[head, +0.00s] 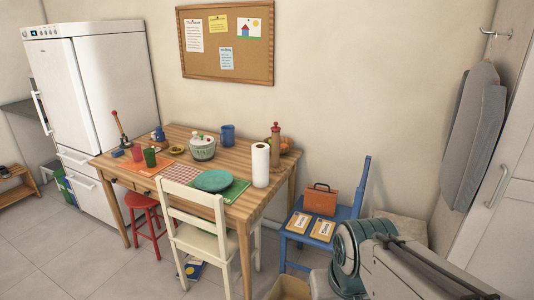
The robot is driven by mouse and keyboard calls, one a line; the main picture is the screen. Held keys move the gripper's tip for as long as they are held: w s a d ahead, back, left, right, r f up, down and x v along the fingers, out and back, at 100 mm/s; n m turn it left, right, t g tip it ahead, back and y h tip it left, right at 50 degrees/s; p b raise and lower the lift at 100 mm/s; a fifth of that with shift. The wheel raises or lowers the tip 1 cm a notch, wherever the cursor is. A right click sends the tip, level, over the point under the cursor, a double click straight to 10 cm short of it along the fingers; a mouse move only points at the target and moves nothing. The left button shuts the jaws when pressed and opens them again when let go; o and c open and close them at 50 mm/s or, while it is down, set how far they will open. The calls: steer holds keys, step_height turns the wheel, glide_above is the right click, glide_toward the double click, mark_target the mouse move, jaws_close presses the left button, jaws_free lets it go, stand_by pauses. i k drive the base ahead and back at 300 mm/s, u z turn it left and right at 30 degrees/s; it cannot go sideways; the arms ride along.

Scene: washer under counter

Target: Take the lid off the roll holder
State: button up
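A white paper roll (260,165) stands upright near the right end of the wooden table (172,139). It looks like the roll on its holder. Its top is small in this view, and I cannot make out a separate lid or knob on it. Just behind it to the right stands a brown wooden mill-like piece (276,146) with a red top. My gripper is not in view. A grey and teal body at the lower right seems to be part of my arm, well apart from the roll.
A lidded pot (203,148), a teal plate (212,181), cups and a fruit bowl share the table. A cream chair (196,227) stands at its front. A blue chair (325,224) with an orange box stands to the right. A cardboard box (290,288) lies on the floor.

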mark_target(274, 128)
steer(key=u, duration=0.35)
steer(key=k, duration=0.9)
steer(key=u, duration=1.2)
steer(key=i, duration=1.65)
steer(key=z, duration=0.3)
steer(key=i, duration=1.5)
steer(key=z, duration=1.55)
steer(key=i, duration=0.85)
steer(key=z, duration=1.1)
steer(key=i, duration=0.2)
steer(key=u, duration=0.05)
